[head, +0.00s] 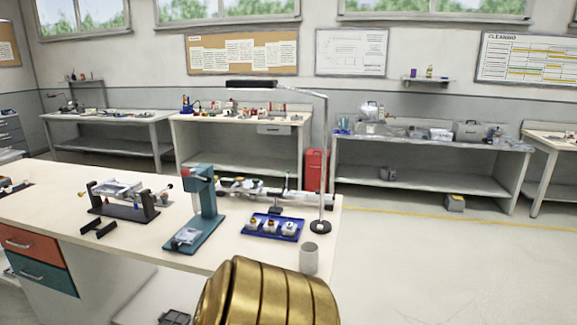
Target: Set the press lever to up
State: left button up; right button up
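The teal press (205,205) stands upright on the cream workbench (60,200), left of centre. Its base plate reaches toward the bench's front edge and carries a small grey part (186,237). A small red knob (186,173) shows at the left of the press head. It looks like the end of the press lever, but the lever arm is too small to tell its angle. Neither of my grippers is in view. A gold ribbed part at the bottom centre, probably mine, covers a bit of the view in front of the bench.
A dark fixture (124,210) stands left of the press. A blue tray (272,228) with small parts, a lamp (321,226) and a grey cup (309,258) are to the right. Open floor (440,270) lies right of the bench.

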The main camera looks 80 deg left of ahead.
aim_at(185, 172)
jog(key=u, duration=3.45)
